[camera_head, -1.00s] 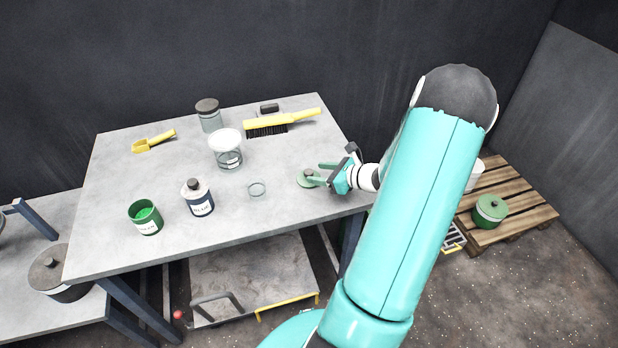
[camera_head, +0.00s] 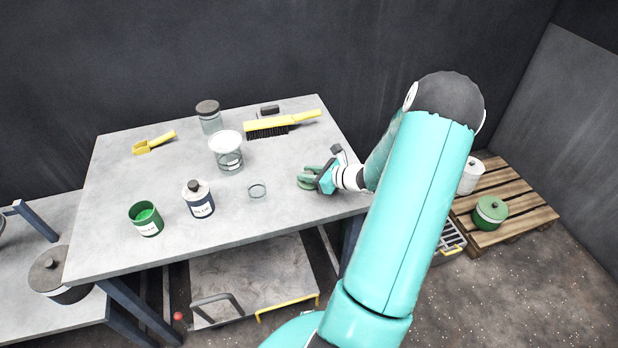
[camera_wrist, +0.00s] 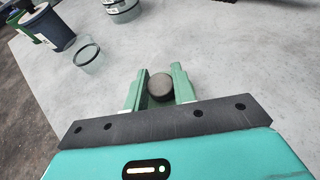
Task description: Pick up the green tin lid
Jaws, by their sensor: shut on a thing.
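The green tin lid (camera_head: 305,182) lies at the right part of the grey table, mostly hidden by my gripper (camera_head: 312,180). In the wrist view its dark round knob (camera_wrist: 160,87) sits between my two green fingers (camera_wrist: 160,90), and the green disc is hardly visible below. My gripper is shut on the lid's knob, low at the table top. The lid appears to rest on the table; I cannot see a gap under it.
The table (camera_head: 120,180) is clear around the lid.

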